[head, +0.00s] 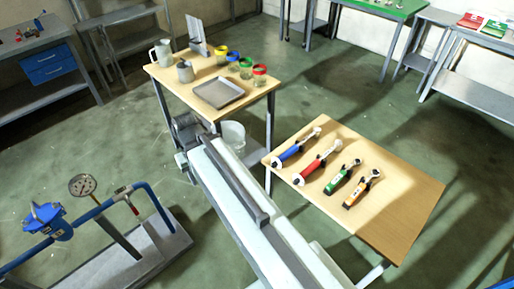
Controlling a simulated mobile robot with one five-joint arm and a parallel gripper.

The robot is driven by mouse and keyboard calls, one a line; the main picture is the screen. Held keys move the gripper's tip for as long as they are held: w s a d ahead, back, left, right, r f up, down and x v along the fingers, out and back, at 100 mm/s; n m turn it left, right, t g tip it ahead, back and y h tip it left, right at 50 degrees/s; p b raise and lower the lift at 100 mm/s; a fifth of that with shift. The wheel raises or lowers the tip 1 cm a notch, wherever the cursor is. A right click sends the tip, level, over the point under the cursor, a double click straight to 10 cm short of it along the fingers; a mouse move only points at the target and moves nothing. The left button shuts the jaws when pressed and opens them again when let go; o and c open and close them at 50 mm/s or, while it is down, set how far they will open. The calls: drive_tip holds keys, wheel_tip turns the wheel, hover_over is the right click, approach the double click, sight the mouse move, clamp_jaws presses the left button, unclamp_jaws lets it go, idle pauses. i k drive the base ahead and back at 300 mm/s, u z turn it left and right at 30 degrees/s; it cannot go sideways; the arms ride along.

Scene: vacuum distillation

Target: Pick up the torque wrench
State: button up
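Several hand tools lie side by side on a light wooden table at the right. They are a blue-handled tool (292,150), a red-handled tool (312,169), a green tool (338,180) and an orange tool (358,193). The blue and red ones look like long wrenches with silver heads; I cannot tell for sure which is the torque wrench. My pale arm runs from the bottom middle up to the left, passing left of this table. Grey parts at its far end may be my gripper (184,128); the fingers cannot be made out. It is well apart from the tools.
The tool table (408,199) has bare wood at its right. A rig with blue pipes and a gauge (82,185) stands at lower left. Green floor lies between.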

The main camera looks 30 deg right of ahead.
sight(316, 131)
drive_tip(key=u, duration=0.3)
drive_tip(key=i, duration=1)
drive_tip(key=z, duration=0.05)
